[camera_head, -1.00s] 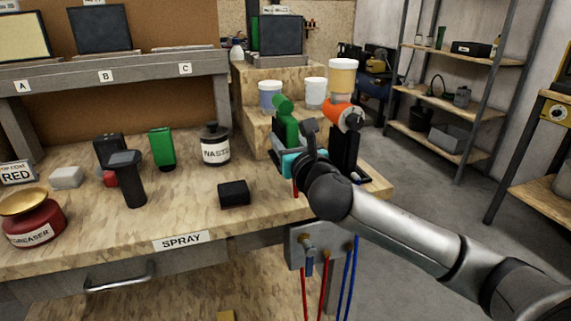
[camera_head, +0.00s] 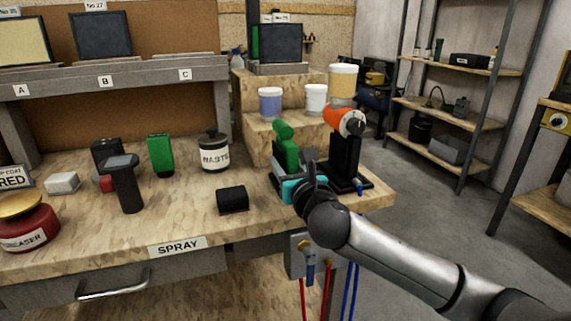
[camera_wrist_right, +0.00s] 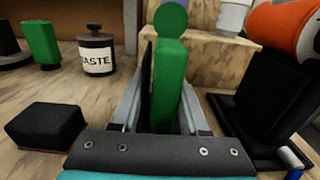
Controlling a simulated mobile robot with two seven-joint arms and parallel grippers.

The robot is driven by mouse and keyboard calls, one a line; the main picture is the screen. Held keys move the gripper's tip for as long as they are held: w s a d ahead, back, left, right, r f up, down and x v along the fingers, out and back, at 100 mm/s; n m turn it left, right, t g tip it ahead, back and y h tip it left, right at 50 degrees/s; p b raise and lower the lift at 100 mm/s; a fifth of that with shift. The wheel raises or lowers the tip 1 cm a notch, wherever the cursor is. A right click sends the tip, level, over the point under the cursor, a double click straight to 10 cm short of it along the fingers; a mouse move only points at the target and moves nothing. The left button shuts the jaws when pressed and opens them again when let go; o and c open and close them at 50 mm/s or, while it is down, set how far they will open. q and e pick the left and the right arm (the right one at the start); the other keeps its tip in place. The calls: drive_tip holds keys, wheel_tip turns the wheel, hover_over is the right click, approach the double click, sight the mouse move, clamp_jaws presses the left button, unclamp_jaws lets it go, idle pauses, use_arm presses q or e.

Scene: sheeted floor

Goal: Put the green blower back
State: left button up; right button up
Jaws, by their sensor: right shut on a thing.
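The green blower (camera_head: 288,148) stands roughly upright in my right gripper (camera_head: 290,178), low over the right part of the workbench (camera_head: 190,205). In the right wrist view the green blower (camera_wrist_right: 170,75) shows between the two fingers of the right gripper (camera_wrist_right: 170,115), which is shut on it. Its lower end is hidden behind the gripper body, so I cannot tell whether it touches the bench. My left gripper is not in view.
An orange blower (camera_head: 343,120) rests on a black stand (camera_head: 345,160) just right of my gripper. A black block (camera_head: 232,199), a WASTE pot (camera_head: 214,153) and a green box (camera_head: 161,155) stand to the left. Wooden steps with cups (camera_head: 270,101) rise behind.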

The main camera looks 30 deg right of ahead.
drive_tip(key=o, duration=0.8)
drive_tip(key=shift+f, duration=0.15)
drive_tip(key=shift+s, duration=0.1)
drive_tip(key=shift+s+a, duration=0.15)
drive_tip(key=shift+s, duration=0.15)
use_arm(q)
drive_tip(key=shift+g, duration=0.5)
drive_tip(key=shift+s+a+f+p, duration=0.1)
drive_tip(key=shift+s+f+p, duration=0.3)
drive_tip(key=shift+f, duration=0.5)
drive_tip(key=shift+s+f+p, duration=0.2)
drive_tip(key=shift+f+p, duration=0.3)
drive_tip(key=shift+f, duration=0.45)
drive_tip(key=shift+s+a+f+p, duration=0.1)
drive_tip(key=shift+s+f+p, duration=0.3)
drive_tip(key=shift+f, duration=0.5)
use_arm(e)
drive_tip(key=v, duration=1.1)
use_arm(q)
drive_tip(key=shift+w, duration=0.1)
use_arm(e)
drive_tip(key=shift+s, duration=0.1)
